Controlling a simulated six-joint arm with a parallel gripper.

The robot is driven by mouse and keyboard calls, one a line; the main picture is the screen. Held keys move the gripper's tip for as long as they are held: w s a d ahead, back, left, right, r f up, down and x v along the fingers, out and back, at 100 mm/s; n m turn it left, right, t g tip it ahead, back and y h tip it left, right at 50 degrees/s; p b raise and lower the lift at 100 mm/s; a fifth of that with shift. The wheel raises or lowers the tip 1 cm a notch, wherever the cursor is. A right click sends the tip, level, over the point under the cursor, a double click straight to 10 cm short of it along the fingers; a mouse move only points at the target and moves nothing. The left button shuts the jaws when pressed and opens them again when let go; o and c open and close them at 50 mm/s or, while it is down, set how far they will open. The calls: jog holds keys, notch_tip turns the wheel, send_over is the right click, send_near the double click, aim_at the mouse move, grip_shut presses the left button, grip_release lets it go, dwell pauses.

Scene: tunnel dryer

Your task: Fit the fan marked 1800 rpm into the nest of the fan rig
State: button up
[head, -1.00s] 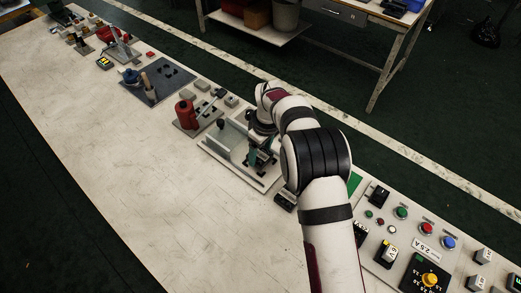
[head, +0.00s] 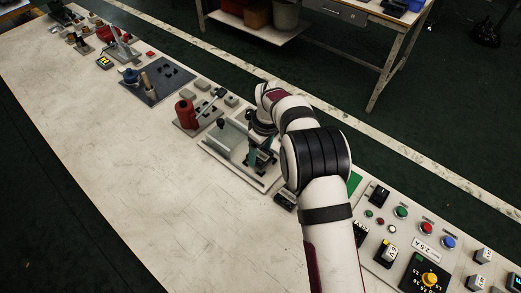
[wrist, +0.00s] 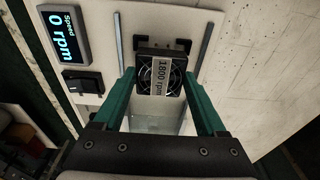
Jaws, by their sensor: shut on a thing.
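My gripper (wrist: 160,78) is shut on the fan marked 1800 rpm (wrist: 174,84), a black square-framed fan with a white label, held between the teal fingers. In the wrist view the fan is in front of the black nest (wrist: 185,45) of the fan rig and overlaps it, so I cannot tell whether they touch. The rig's pale base plate (wrist: 200,15) has a grey rail on each side of the nest. In the head view my gripper (head: 260,157) is over the rig (head: 222,160), and my arm hides part of it.
A speed display (wrist: 63,35) reads 0 rpm, with a black rocker switch (wrist: 83,83) beside it. A clear panel stands on the rig. The near bench top (head: 150,190) is clear.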

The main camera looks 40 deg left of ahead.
aim_at(266, 158)
jog(key=shift+f, duration=0.85)
jog(key=o, duration=1.5)
jog(key=shift+c, duration=0.2)
jog(key=shift+r, duration=0.1)
notch_tip(266, 158, up, 16)
jog(key=d, duration=0.2)
jog(key=shift+f, duration=0.25)
